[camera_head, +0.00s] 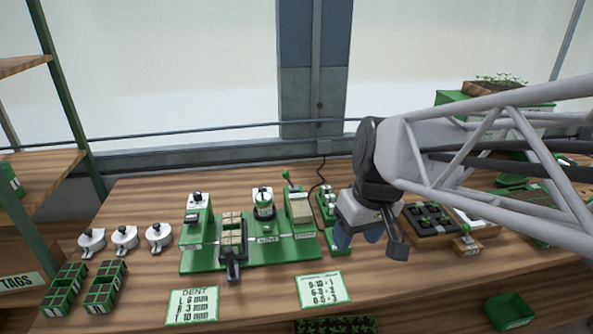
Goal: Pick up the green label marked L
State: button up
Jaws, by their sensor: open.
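My gripper (358,237) hangs over the right middle of the wooden bench. Its bluish fingertips point down, with a gap between them, and I see nothing held. I cannot make out a green label marked L. A small green piece shows on a wooden block (466,244) to the right of my gripper, but its marking is too small to read. My arm hides part of the bench on the right.
A green seeder machine (291,250) stands left of my gripper. White lidded pots (124,238), green cell trays (65,287) and a DENT card (192,305) lie further left. A black tray (432,219) is close on the right. A green bin (509,311) stands front right.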

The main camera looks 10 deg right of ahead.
jog(key=w+d+f+n+g+y, duration=0.1)
jog(key=w+n+y, duration=0.1)
jog(key=w, duration=0.4)
jog(key=w+d+f+n+y, duration=0.1)
jog(key=w+n, duration=0.1)
jog(key=w, duration=0.4)
jog(key=n+t+y, duration=0.2)
jog(key=n+y, duration=0.6)
jog(key=n, duration=0.1)
send_near(332, 196)
jog(key=a, duration=0.1)
jog(key=shift+w+f, duration=0.15)
jog(key=shift+f, duration=0.05)
jog(key=shift+a, duration=0.1)
jog(key=shift+x, duration=1.25)
jog(key=shift+w, duration=0.1)
jog(key=shift+x, duration=2.6)
jog(key=shift+f, duration=0.15)
